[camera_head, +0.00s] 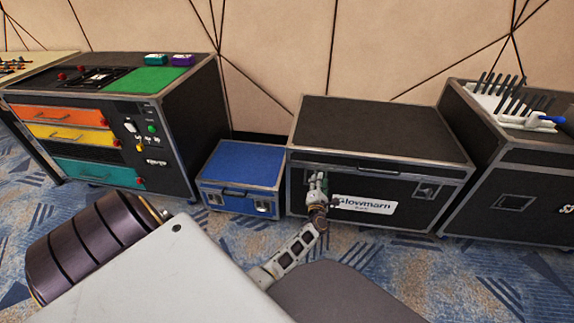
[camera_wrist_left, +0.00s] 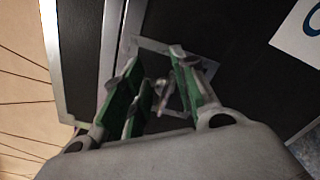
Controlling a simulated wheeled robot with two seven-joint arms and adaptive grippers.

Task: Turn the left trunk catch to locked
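The black trunk (camera_head: 385,130) with metal edges and a white label (camera_head: 362,204) stands on the floor right of centre. Its right catch (camera_head: 426,191) is a recessed metal plate on the front. My left gripper (camera_head: 317,182) is in front of the left catch and mostly hides it in the head view. In the left wrist view, the left catch (camera_wrist_left: 163,97) shows as a small metal piece on a plate, between the open green-padded fingers of my left gripper (camera_wrist_left: 160,88). I cannot tell whether the fingers touch it. My right gripper is not in view.
A blue case (camera_head: 240,165) stands close left of the trunk. A black cabinet with coloured drawers (camera_head: 70,137) is farther left. Another black case (camera_head: 515,190) with a tray of black sticks on top (camera_head: 515,105) is at the right. Patterned carpet lies in front.

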